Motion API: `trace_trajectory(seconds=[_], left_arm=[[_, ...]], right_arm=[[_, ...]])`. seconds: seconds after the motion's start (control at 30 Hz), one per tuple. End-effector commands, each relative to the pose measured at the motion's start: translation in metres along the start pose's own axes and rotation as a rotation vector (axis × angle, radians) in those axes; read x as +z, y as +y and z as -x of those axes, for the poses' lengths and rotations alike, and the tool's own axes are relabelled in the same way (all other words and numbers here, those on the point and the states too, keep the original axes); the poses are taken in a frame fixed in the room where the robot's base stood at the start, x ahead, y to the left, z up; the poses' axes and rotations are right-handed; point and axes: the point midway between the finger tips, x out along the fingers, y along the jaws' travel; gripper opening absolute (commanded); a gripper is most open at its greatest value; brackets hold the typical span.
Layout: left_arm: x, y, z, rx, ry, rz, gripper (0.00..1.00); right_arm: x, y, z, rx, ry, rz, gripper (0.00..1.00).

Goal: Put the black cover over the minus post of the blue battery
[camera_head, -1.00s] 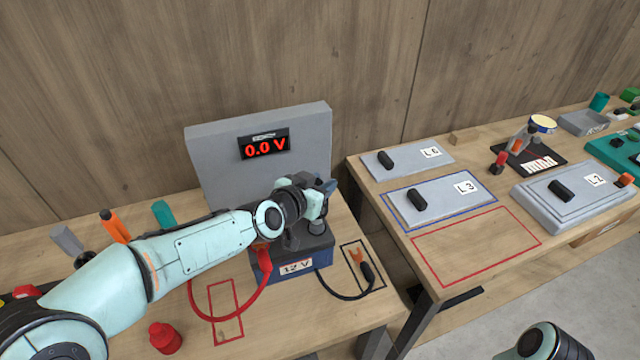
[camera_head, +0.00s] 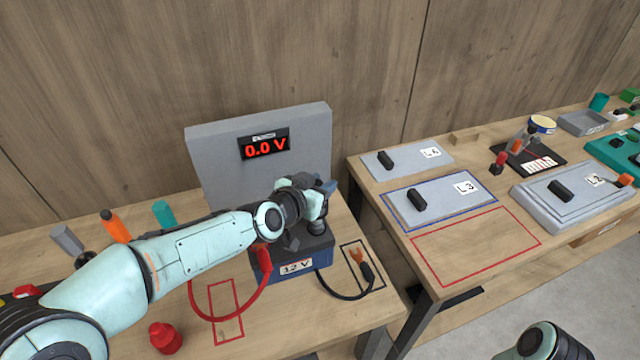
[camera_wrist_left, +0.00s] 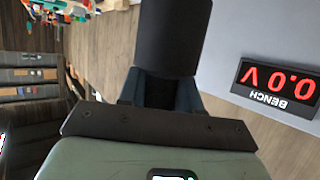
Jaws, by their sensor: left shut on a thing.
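The blue battery (camera_head: 292,268) with a "12 V" label stands on the left bench in front of the grey meter panel. My left gripper (camera_head: 316,210) is over the battery's right part, shut on the black cover (camera_head: 317,227). In the left wrist view the cover (camera_wrist_left: 173,38) is a dark cylinder between the fingers (camera_wrist_left: 168,88). The minus post is hidden; I cannot tell whether the cover touches it. The black lead (camera_head: 345,296) has its end inside a black outline at the right. My right gripper is not in view.
The panel's display (camera_head: 264,145) reads 0.0 V. A red lead (camera_head: 264,290) loops left of the battery, across a red outline. A red cap (camera_head: 165,338) stands at the front left. A second bench with grey plates (camera_head: 440,200) is at the right, beyond a gap.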

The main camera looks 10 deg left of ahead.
Motion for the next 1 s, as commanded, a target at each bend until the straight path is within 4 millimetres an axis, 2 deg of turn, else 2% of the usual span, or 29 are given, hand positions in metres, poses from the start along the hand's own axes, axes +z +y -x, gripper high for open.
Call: trace_trajectory(seconds=[0.63,1.0], left_arm=[[0.0004,0.0000,-0.0001,0.000,0.000,0.001,0.04],[0.0075,0.0002,-0.0026,0.000,0.000,0.001,0.04]], right_arm=[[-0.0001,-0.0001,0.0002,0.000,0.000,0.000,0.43],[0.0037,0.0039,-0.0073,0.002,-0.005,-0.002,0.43]])
